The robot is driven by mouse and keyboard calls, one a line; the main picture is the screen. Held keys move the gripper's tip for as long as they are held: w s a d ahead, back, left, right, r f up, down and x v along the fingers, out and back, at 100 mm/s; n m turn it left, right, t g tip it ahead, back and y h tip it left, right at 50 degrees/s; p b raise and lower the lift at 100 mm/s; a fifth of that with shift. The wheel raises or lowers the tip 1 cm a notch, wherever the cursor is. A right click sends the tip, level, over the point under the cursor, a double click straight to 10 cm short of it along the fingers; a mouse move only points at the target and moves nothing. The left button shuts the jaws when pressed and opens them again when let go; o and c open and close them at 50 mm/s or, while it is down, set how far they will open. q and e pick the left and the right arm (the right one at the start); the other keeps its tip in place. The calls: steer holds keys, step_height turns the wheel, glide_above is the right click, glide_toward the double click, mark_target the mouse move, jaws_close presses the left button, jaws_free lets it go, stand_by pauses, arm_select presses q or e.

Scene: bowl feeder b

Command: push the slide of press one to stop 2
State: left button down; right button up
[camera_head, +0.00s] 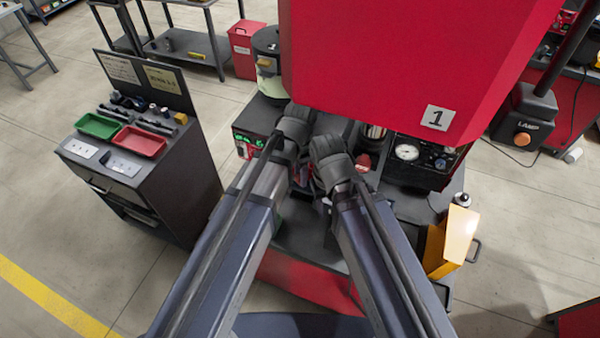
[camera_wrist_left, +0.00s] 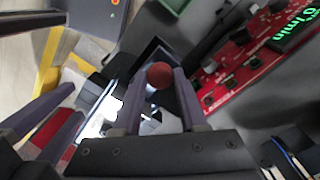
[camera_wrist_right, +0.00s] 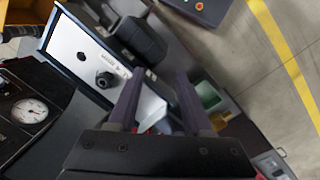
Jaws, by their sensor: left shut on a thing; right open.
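Press one, a big red housing (camera_head: 400,60) with a "1" plate (camera_head: 437,117), overhangs the work area in the head view. In the left wrist view a red ball knob (camera_wrist_left: 159,76) sits between the fingertips of my left gripper (camera_wrist_left: 157,85), which is shut on it. My right gripper (camera_wrist_right: 157,85) is open, with nothing held between its fingers. The slide's stop marks cannot be read, and my wrists hide much of the press bed in the head view.
A pressure gauge panel (camera_head: 407,153) and a yellow box (camera_head: 458,240) stand right of my arms. A green-lit display (camera_head: 248,145) is on the left. A dark cart (camera_head: 150,175) with green and red trays stands further left, with open floor around it.

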stand_by(0.3)
arm_select(q)
steer(key=shift+c, duration=2.3)
jaws_free()
step_height(320, 180, up, 8)
steer(key=p, duration=0.8)
steer(key=shift+f, duration=0.1)
